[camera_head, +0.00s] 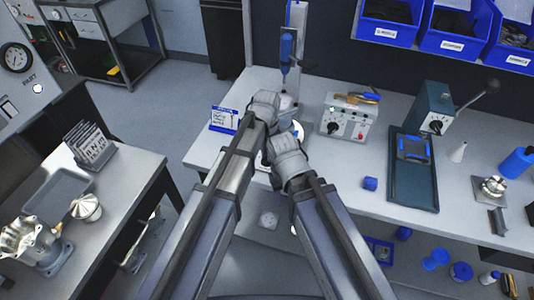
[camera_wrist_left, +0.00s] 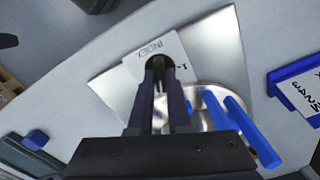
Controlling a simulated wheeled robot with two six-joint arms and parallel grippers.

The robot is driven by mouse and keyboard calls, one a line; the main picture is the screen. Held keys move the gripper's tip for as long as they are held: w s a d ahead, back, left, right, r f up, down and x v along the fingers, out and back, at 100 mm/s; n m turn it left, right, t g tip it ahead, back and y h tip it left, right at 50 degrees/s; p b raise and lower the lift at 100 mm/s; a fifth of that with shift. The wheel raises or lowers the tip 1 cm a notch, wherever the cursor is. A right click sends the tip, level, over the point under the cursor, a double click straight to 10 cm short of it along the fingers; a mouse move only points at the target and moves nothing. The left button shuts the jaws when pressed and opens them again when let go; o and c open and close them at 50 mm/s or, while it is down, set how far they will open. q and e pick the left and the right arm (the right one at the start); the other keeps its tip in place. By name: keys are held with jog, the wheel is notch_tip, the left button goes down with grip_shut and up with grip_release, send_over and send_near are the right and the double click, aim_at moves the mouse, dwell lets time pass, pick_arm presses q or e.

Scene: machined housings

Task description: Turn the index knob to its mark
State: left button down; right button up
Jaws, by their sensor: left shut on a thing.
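The index knob (camera_wrist_left: 160,64) is dark and round, on a white plate (camera_wrist_left: 146,50) lettered INDEX with a "1" mark. My left gripper (camera_wrist_left: 163,85) is shut on the knob in the left wrist view; its fingers hide much of the knob and its pointer, so I cannot tell where it points. A round metal part (camera_wrist_left: 212,98) with blue bars (camera_wrist_left: 236,116) stands beside it on a metal sheet (camera_wrist_left: 222,42). In the head view my arms converge over the bench and my left wrist (camera_head: 265,108) hides the knob. My right wrist (camera_head: 290,160) is beside it; its fingers are hidden.
A blue-and-white sign (camera_head: 224,120) stands left of my wrists. A control box (camera_head: 347,118) and a dark green press (camera_head: 412,160) stand to the right. A blue block (camera_head: 370,183) lies between. Blue bins (camera_head: 388,22) line the back. Bench space shows front right.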

pick_arm(q)
jog(key=c, duration=0.9)
grip_release()
jog(key=shift+o, duration=0.2)
jog(key=shift+r, duration=0.1)
notch_tip(320, 180, up, 8)
jog(key=p, duration=0.8)
jog(key=shift+f, duration=0.2)
